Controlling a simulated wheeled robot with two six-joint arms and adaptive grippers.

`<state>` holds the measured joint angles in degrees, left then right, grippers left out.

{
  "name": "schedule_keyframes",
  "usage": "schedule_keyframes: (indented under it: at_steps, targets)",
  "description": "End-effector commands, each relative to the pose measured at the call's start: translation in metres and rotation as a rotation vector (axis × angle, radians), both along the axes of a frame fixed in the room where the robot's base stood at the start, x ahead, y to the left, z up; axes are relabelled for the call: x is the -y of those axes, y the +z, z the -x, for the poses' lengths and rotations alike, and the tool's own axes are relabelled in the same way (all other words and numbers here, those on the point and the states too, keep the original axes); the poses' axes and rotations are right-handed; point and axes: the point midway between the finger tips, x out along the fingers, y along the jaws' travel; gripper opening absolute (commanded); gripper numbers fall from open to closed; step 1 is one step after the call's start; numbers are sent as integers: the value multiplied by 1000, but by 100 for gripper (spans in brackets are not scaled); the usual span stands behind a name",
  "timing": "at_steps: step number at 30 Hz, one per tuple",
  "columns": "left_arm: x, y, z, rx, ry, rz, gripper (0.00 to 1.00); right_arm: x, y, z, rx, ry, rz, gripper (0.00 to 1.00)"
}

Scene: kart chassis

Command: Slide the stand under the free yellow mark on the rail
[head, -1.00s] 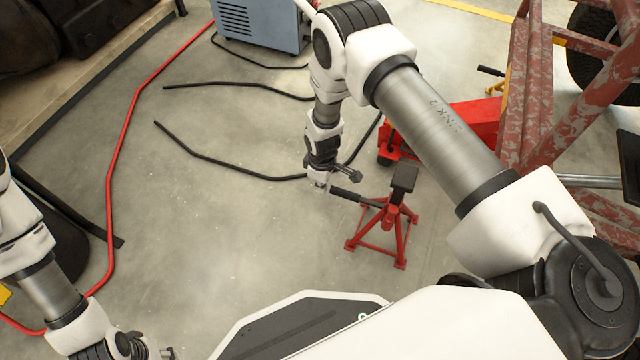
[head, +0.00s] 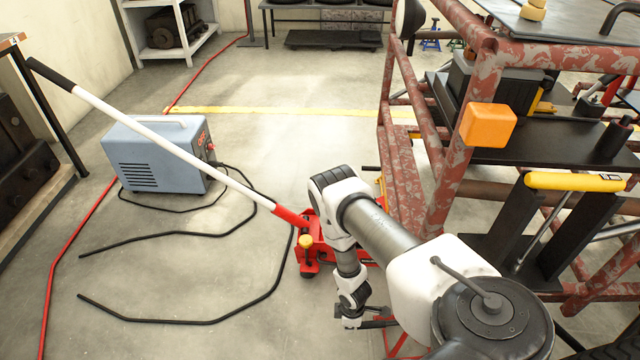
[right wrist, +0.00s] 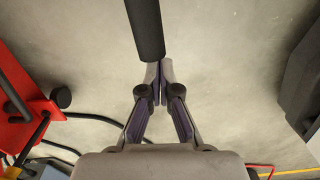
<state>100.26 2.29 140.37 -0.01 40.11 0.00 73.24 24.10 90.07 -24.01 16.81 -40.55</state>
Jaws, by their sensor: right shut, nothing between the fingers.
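The red stand (head: 397,345) shows only in part at the bottom of the head view, mostly hidden by my right arm and cut off by the frame. My right gripper (head: 372,318) is low beside it, at its dark handle. In the right wrist view the right gripper (right wrist: 160,68) is shut with nothing between its fingers. The black handle (right wrist: 146,28) reaches down to the fingertips, close to or touching the left one. The rail belongs to the flaking red tube frame (head: 448,170) on the right. I cannot make out the free yellow mark for certain. My left gripper is out of view.
A red floor jack (head: 311,252) with a long white handle (head: 160,138) stands left of my right arm; it also shows in the right wrist view (right wrist: 22,125). A blue-grey machine (head: 158,157) and black cables lie left. Open floor (head: 200,290) is left of the jack.

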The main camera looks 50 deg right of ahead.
Motion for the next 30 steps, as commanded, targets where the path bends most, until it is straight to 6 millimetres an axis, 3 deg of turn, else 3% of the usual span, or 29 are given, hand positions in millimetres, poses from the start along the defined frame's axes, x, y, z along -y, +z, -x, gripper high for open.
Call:
schedule_keyframes:
  at_steps: [3, 7, 25, 30]
  targets:
    - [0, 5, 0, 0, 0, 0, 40, 18, 1, 22, -4, -5, 1, 0]
    - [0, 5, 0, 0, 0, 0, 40, 26, 0, 32, -4, -3, 0, 0]
    - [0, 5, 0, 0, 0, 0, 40, 27, 0, 32, -1, -1, 0, 0]
    - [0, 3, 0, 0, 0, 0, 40, 18, -1, 21, 1, 2, -1, 0]
